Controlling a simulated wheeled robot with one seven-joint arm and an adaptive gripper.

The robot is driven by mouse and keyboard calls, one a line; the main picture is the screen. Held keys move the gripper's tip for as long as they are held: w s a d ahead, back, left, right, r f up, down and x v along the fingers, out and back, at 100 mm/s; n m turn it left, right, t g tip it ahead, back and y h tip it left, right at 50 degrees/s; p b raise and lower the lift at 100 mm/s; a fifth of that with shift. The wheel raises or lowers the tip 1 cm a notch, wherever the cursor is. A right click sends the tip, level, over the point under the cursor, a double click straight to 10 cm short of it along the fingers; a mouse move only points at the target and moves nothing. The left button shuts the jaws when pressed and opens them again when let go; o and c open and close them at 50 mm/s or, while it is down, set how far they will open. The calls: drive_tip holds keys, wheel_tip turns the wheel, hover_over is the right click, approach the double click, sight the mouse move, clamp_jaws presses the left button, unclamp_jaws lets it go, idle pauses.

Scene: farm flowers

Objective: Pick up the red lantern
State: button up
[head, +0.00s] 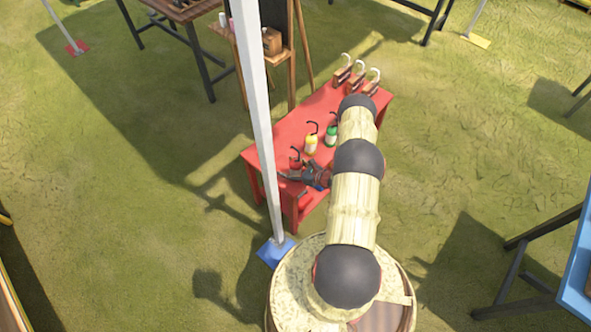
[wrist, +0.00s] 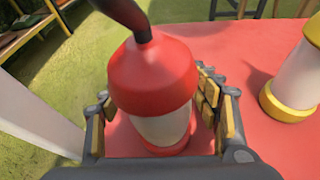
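The red lantern (wrist: 152,82), with a red cap, pale body, red base and dark hooked handle, stands upright in the middle of the wrist view. In the head view the red lantern (head: 295,162) is at the near-left end of the red table (head: 275,136), partly hidden by my gripper. My gripper (wrist: 153,98) is open, with one yellow-padded finger on each side of the lantern. A gap shows on the left side of its body; contact on the right cannot be told. My gripper (head: 290,174) is low over the table end in the head view.
A yellow lantern (head: 311,146) and a green lantern (head: 331,136) stand further along the table. Several padlock-shaped items (head: 357,76) stand at its far end. A white post (head: 262,120) with a blue foot rises close to the table's left side.

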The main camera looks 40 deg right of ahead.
drive_tip(key=shift+c, duration=1.2)
clamp_jaws()
